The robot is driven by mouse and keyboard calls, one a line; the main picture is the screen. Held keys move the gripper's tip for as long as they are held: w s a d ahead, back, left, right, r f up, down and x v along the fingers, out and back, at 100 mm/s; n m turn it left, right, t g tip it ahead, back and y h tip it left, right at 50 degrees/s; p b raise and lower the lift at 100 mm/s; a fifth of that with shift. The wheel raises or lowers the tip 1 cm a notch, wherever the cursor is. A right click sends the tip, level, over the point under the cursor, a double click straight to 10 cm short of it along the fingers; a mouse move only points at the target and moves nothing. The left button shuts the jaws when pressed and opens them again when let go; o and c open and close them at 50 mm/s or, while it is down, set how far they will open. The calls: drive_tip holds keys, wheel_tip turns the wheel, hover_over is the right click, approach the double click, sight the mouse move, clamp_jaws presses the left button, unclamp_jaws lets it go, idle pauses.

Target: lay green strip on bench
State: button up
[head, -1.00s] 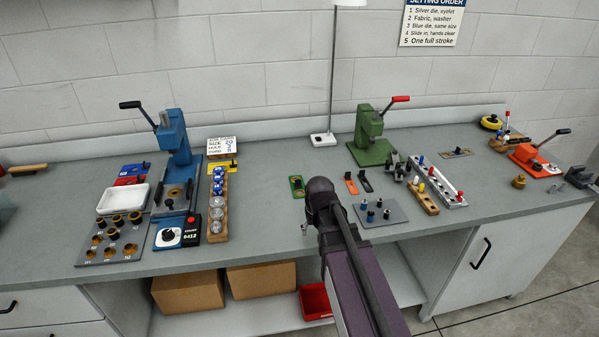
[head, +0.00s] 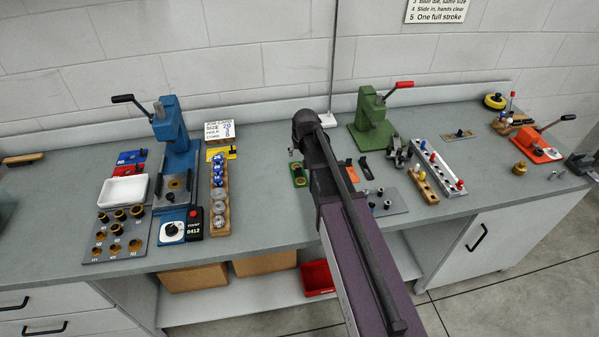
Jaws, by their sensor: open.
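The green strip (head: 298,170) lies flat on the grey bench (head: 264,205), with a dark knob on it. It is left of my arm's dark joint, which partly covers it. Only a small light piece of what looks like my gripper (head: 291,152) shows, just above the strip in the picture. The rest of the gripper is hidden behind my arm. I see nothing held, and I cannot tell whether it touches the strip.
A blue press (head: 172,140) stands left and a green press (head: 372,125) right. A wooden rack (head: 218,200) of dies is left of clear bench. An orange strip (head: 352,173) and a black strip (head: 365,168) lie right of my arm.

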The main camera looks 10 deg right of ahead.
drive_tip(key=b, duration=0.8)
approach(299, 168)
drive_tip(key=shift+x, duration=2.55)
drive_tip(key=shift+w+a, duration=0.1)
drive_tip(key=shift+b+x, duration=2.4)
drive_tip(key=shift+x, duration=0.2)
clamp_jaws()
drive_tip(key=shift+r, duration=0.2)
wheel_tip(299, 168, up, 4)
drive_tip(key=p, duration=0.4)
drive_tip(key=shift+f, duration=0.2)
drive_tip(key=s+d, duration=0.1)
drive_tip(key=s, duration=0.4)
drive_tip(key=s+d, duration=0.1)
drive_tip(key=s, duration=0.4)
drive_tip(key=s+d+r+p, duration=0.1)
drive_tip(key=s+d, duration=0.1)
drive_tip(key=s, duration=0.3)
drive_tip(key=shift+s+d, duration=0.1)
drive_tip(key=shift+s, duration=0.2)
